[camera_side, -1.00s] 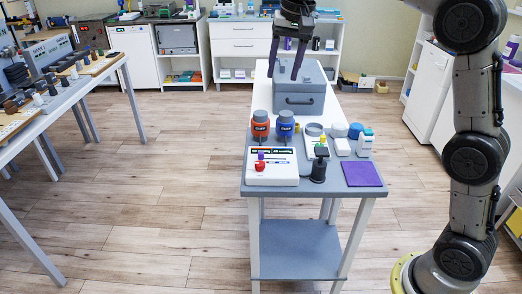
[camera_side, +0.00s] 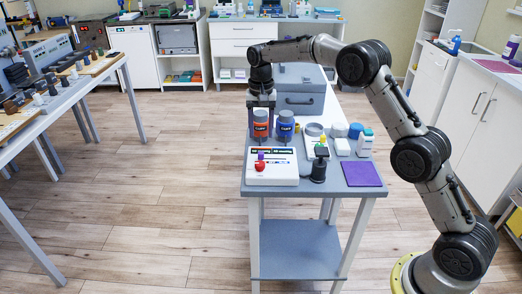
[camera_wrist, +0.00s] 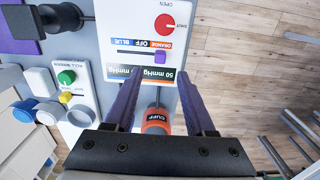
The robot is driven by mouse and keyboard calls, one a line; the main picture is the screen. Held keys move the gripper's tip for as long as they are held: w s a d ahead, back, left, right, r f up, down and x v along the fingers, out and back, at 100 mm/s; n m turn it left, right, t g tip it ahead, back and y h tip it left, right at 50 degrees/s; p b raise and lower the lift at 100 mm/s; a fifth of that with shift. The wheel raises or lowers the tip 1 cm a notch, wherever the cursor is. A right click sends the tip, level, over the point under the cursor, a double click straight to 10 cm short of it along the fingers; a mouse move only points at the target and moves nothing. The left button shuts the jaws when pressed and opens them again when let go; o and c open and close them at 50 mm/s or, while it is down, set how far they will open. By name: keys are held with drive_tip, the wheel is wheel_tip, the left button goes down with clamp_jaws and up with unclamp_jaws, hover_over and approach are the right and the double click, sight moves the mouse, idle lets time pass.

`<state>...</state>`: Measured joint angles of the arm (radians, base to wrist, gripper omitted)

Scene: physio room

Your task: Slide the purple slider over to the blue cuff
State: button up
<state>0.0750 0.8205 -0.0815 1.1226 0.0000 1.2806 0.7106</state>
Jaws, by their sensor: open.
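The purple slider (camera_side: 261,156) is on the white control box (camera_side: 287,180) at the table's front left. In the wrist view, the purple slider (camera_wrist: 160,57) sits at the orange end of its track, with OFF and BLUE marked to its left. The orange cuff (camera_side: 261,127) stands behind the box, left of the blue cuff (camera_side: 285,127). My gripper (camera_side: 262,106) is open and empty, pointing down at the orange cuff. In the wrist view, its purple fingers (camera_wrist: 158,87) are apart, with the orange cuff (camera_wrist: 155,122) between them and the slider beyond the tips. I cannot make out the blue cuff there.
A red knob (camera_side: 260,167) is on the box close to the slider. A black post (camera_side: 318,170) and a small panel with green and yellow knobs (camera_wrist: 66,82) are beside it. A purple mat (camera_side: 362,173) lies at right. A grey case (camera_side: 300,92) stands behind.

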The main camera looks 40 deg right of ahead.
sight(261, 152)
wheel_tip(261, 152, down, 8)
drive_tip(key=shift+r, duration=0.15)
idle(0.3)
clamp_jaws()
drive_tip(key=shift+r, duration=0.1)
idle(1.2)
